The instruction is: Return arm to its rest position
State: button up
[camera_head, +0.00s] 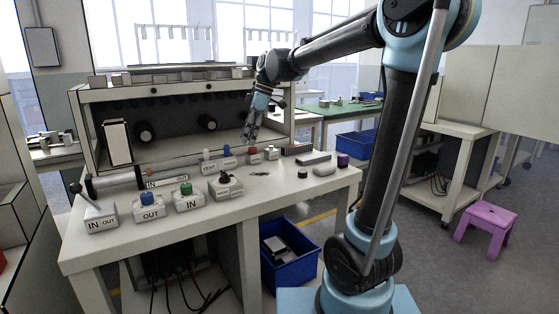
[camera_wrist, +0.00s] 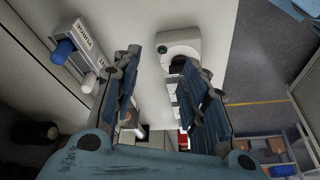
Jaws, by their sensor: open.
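My gripper (camera_head: 251,130) hangs above the back middle of the white workbench (camera_head: 290,195), in front of the shelf unit, with its fingers pointing down. In the wrist view its two fingers (camera_wrist: 160,75) stand apart with nothing held between them. The arm reaches from the right across the top of the head view, bent at the elbow and well above the bench.
The shelf unit (camera_head: 85,120) stands close behind. A blue bin (camera_head: 290,272) and a purple stool (camera_head: 487,222) stand on the floor.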

jog(key=s+d+f+m+t+h, duration=0.1)
jog(key=s+d+f+m+h, duration=0.1)
jog(key=s+d+f+m, duration=0.7)
jog(key=s+d+f+m+t+h, duration=0.1)
jog(key=s+d+f+m, duration=0.9)
jog(key=d, duration=1)
jog(key=s+f+t, duration=0.1)
jog(key=s+f, duration=0.2)
jog(key=f, duration=0.1)
jog(key=shift+s+d+h, duration=0.2)
jog(key=shift+s+h, duration=0.15)
jog(key=shift+h, duration=0.05)
jog(key=shift+w+f, duration=0.25)
jog(key=shift+w, duration=0.2)
